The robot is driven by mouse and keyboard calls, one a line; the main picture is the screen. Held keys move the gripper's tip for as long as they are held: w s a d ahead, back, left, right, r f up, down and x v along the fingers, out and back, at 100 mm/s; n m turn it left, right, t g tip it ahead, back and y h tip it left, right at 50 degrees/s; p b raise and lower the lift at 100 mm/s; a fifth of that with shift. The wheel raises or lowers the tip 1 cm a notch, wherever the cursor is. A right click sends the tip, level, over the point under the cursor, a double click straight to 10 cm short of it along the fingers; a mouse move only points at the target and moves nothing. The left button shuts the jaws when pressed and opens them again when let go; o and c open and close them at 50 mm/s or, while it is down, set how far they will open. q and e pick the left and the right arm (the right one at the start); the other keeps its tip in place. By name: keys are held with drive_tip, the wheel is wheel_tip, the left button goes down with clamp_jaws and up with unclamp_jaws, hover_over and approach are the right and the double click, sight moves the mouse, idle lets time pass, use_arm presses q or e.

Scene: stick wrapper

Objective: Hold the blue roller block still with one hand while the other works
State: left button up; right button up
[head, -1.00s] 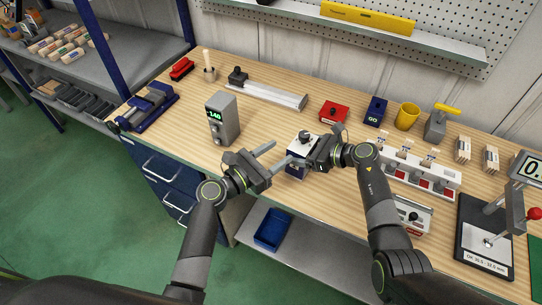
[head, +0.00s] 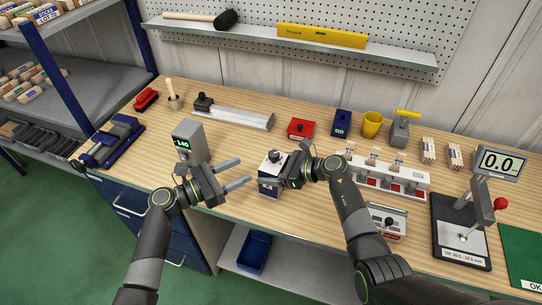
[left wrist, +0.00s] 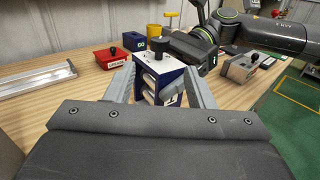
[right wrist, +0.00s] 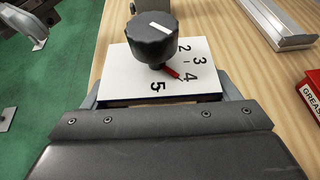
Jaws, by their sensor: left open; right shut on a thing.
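The blue roller block (head: 268,186) stands on the bench near its front edge. It has a white top plate with a black dial knob and printed numbers, and pale rollers show in its side in the left wrist view (left wrist: 172,92). In the right wrist view its top (right wrist: 130,82) shows a red pointer near the 4. My right gripper (head: 284,174) is shut on the block from the right. My left gripper (head: 246,172) is open and empty, its fingertips pointing at the block from the left. In the left wrist view the block appears between the two fingers.
A grey display box (head: 189,146) stands behind my left gripper. A red grease box (head: 301,128), a blue box (head: 341,124) and a yellow cup (head: 372,125) are at the back. A white fixture (head: 405,182) and a gauge stand (head: 460,235) are to the right.

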sight(274, 153)
use_arm(q)
drive_tip(key=x, duration=1.2)
drive_tip(key=shift+c, duration=0.3)
drive_tip(key=c, duration=0.9)
drive_tip(key=shift+n+t+y, duration=1.3)
drive_tip(key=shift+n+t, duration=0.1)
drive_tip(key=shift+t, duration=0.3)
drive_tip(key=o, duration=1)
drive_tip(key=shift+c, duration=0.2)
